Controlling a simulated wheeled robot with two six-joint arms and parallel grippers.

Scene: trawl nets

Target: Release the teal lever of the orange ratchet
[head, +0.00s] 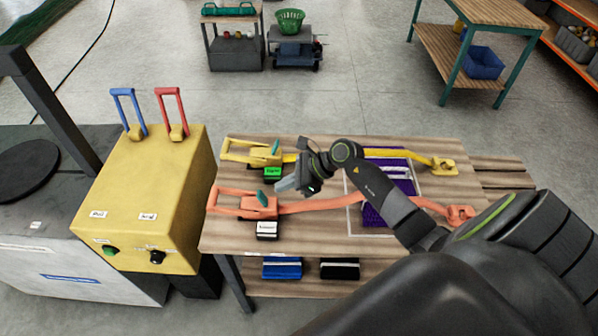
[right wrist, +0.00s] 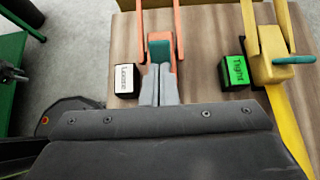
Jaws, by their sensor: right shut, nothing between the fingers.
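The orange ratchet (head: 258,208) sits near the left end of the wooden table, with its orange handle reaching left and an orange strap running right. Its small teal lever (head: 262,197) stands up on its top. In the right wrist view the teal lever (right wrist: 161,50) is just beyond my fingertips. My right gripper (head: 286,185) is shut and empty, to the right of the lever; the fingers (right wrist: 160,84) point at it. I cannot tell whether they touch it. A white sign (right wrist: 124,77) beside the ratchet reads "Loose". My left gripper is not in view.
A yellow ratchet (head: 266,156) with its own teal lever lies behind, with a green "Tight" sign (head: 273,173). A purple folded net (head: 374,212) lies under my right arm. A yellow control box (head: 150,200) with blue and red handles stands left of the table (head: 222,240).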

